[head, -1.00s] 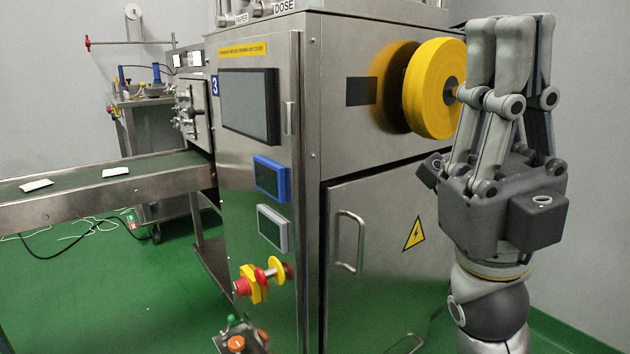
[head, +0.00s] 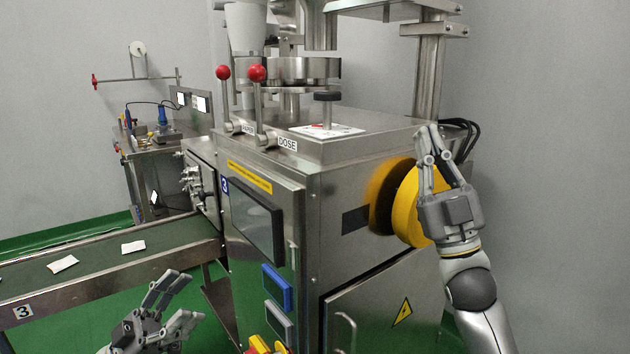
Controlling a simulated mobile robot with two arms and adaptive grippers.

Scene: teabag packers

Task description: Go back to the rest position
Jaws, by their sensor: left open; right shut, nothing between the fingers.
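My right gripper (head: 432,134) points upward at the right, in front of part of the yellow wheel (head: 406,207) on the machine's side. Its fingers are together with nothing between them. My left gripper (head: 182,298) is at the bottom, in front of the conveyor's lower edge and the green floor. Its fingers are spread and empty, pointing up and to the right.
The steel packing machine (head: 365,255) fills the middle, with two red-knobbed levers (head: 257,74) on top. A conveyor (head: 100,270) with two white teabag packets (head: 133,247) runs at the left. Another bench machine (head: 150,150) stands behind it. Green floor shows below.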

